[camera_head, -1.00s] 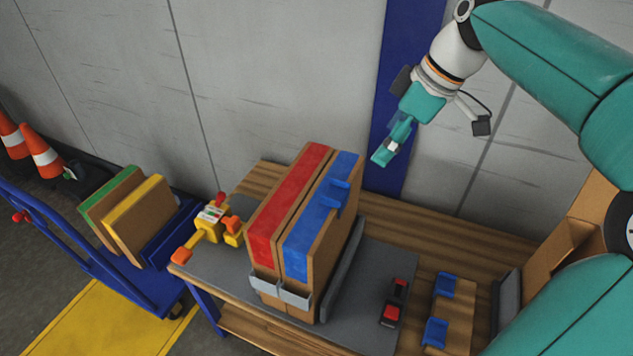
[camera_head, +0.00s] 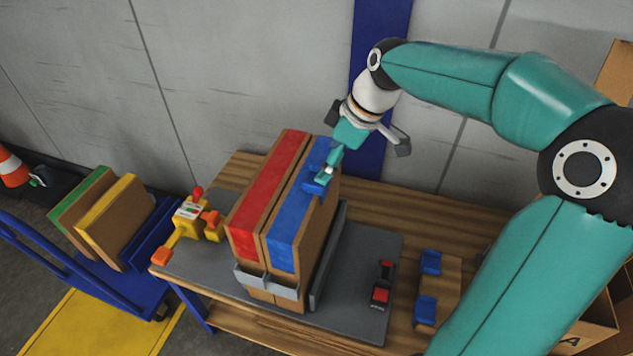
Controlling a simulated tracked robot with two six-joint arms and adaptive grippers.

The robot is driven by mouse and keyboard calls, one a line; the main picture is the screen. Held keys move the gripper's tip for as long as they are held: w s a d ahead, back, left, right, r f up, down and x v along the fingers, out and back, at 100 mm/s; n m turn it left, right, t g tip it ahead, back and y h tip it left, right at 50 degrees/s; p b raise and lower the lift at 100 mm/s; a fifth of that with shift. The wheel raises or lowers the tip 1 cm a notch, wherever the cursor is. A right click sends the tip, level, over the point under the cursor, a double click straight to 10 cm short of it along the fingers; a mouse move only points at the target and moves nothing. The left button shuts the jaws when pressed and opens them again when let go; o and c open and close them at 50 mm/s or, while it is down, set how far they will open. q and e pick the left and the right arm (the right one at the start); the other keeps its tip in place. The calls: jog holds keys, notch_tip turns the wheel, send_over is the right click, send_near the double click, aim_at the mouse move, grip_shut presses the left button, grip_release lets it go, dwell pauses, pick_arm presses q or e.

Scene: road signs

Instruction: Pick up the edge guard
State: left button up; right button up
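A blue edge guard (camera_head: 313,187) sits on the top edge of the blue-topped brown board (camera_head: 283,247), toward its far end. My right gripper (camera_head: 326,172) comes down from above and its fingertips are at this guard, partly covering it. I cannot tell whether the fingers are closed on it. Two similar blue pieces, an upper one (camera_head: 431,262) and a lower one (camera_head: 426,308), sit on a wooden block (camera_head: 450,288) on the right of the table. My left gripper is not in view.
A red-topped board (camera_head: 262,200) stands beside the blue-topped one, both in a grey holder (camera_head: 266,284). A yellow and orange tool (camera_head: 190,222) is at left, a red and black device (camera_head: 382,286) at right. A blue cart (camera_head: 110,280) with boards stands left of the table.

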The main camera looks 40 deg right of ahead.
aim_at(316, 184)
jog(key=x, duration=0.5)
jog(key=shift+a, duration=0.15)
jog(key=shift+c, duration=0.4)
jog(key=shift+r, duration=0.1)
jog(key=c, duration=1.1)
jog(key=shift+c, duration=0.2)
